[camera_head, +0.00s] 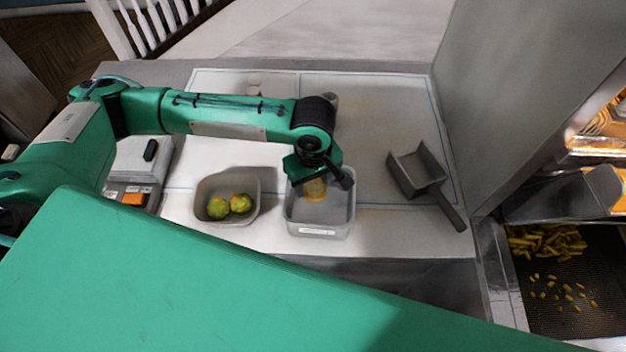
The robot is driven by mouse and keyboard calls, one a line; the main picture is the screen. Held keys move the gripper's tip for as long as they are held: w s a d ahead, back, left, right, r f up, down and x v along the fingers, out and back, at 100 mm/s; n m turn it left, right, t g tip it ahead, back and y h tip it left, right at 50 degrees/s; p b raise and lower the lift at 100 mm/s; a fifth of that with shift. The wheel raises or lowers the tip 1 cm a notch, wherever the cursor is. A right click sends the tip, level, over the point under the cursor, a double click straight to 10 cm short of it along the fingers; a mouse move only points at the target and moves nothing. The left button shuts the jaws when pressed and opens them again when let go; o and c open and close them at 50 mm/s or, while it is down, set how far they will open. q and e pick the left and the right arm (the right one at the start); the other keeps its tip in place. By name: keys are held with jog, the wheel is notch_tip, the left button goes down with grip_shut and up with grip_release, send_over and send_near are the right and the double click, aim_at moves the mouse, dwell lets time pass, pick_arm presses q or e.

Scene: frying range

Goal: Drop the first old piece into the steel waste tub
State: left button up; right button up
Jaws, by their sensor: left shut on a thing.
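My left gripper (318,176) points down over a grey rectangular tub (320,230) with a white label on its front, which I take as the steel waste tub. The gripper is shut on a yellow-brown piece (315,190), partly hidden by the fingers. The piece shows against the inside of the tub; I cannot tell its height above the bottom. My right gripper is out of view.
A second grey container (257,205) left of the tub holds two green-yellow round things (229,206). A dark scoop (418,172) lies to the right. Fried pieces (545,242) lie in the fryer area at right, beside a tall grey panel (520,90).

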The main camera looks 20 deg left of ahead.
aim_at(313, 187)
pick_arm(q)
jog(key=o, duration=0.8)
jog(key=shift+o, duration=0.2)
notch_tip(313, 187, up, 14)
jog(key=b, duration=0.2)
jog(key=shift+b, duration=0.3)
jog(key=shift+f, duration=0.1)
